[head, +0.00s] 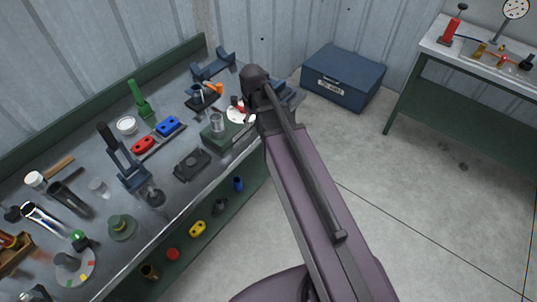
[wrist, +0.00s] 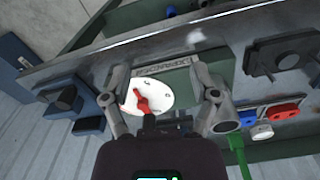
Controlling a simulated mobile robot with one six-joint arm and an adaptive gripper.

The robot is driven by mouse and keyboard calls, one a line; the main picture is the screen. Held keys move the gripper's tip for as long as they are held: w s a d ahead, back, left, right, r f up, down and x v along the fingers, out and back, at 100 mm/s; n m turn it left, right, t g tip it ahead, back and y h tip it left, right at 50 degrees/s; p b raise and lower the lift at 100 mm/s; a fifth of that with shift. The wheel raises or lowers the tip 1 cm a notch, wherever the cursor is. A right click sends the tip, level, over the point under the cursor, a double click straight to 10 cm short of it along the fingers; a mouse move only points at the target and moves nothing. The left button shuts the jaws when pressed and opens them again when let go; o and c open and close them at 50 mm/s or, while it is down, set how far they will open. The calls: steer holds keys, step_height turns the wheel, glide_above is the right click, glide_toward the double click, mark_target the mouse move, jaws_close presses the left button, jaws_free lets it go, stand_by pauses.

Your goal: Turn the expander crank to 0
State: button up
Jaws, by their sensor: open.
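The expander's white round dial (wrist: 160,92) lies between the spread fingers of my gripper (wrist: 161,78) in the wrist view. A red crank (wrist: 143,102) sits on the dial. The marks on the dial are too small to read, so the crank's setting cannot be told. My gripper is open, with one finger on each side of the dial and no visible grip on the crank. In the head view the dial (head: 236,116) shows beside the end of my arm, which hides part of it. The expander's green base (head: 214,136) carries a clear-grey cylinder (head: 217,122).
The workbench (head: 100,205) is crowded with tools, including red (head: 143,145) and blue (head: 168,126) blocks and a green-handled tool (head: 139,100). A blue chest (head: 343,78) stands on the floor. A second table (head: 470,55) is at the right. Open floor lies between.

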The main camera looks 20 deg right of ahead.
steer(key=s+d+f+m+b, duration=0.1)
steer(key=s+f+m+b, duration=0.3)
steer(key=s, duration=0.6)
steer(key=shift+s+d+f, duration=0.25)
steer(key=shift+d+f, duration=0.15)
steer(key=shift+f, duration=0.05)
steer(key=shift+w, duration=0.1)
step_height(320, 180, up, 14)
steer(key=f+n+p, duration=0.1)
steer(key=n+p, duration=0.8)
steer(key=p, duration=0.4)
glide_above(234, 98)
steer(key=shift+w+r, duration=0.1)
steer(key=shift+r, duration=0.15)
steer(key=shift+f, duration=0.2)
steer(key=shift+m, duration=0.3)
step_height(234, 98, down, 13)
steer(key=b, duration=1.3)
steer(key=shift+f+b, duration=0.2)
steer(key=shift+b, duration=0.1)
jaws_close()
